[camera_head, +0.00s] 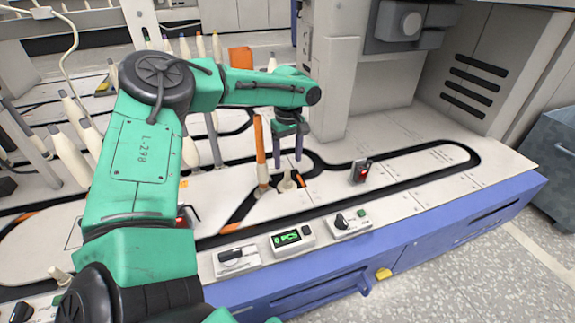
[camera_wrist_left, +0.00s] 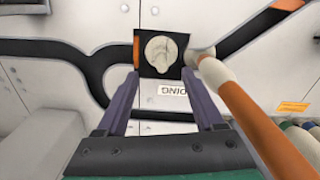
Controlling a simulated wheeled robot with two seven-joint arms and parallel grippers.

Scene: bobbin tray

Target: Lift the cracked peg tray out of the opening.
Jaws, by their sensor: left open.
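The cracked peg tray (camera_wrist_left: 160,48) is a small cream disc with an uneven edge, lying in a square dark opening (camera_wrist_left: 142,66). In the head view, the tray (camera_head: 287,183) shows as a small cream shape with an upright peg. My left gripper (camera_head: 288,162) is above it, pointing down, its purple fingers apart and empty. In the left wrist view, the left gripper's fingertips (camera_wrist_left: 160,74) stand to either side of the opening's near edge, with the tray just beyond. I cannot tell the exact height gap. My right gripper is not in view.
A tall orange bobbin (camera_head: 260,150) stands close beside the opening; it shows right of the fingers in the left wrist view (camera_wrist_left: 265,125). Several cream bobbins stand at left. A small red and grey device (camera_head: 360,171) is on the right. Control boxes (camera_head: 292,237) line the front edge.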

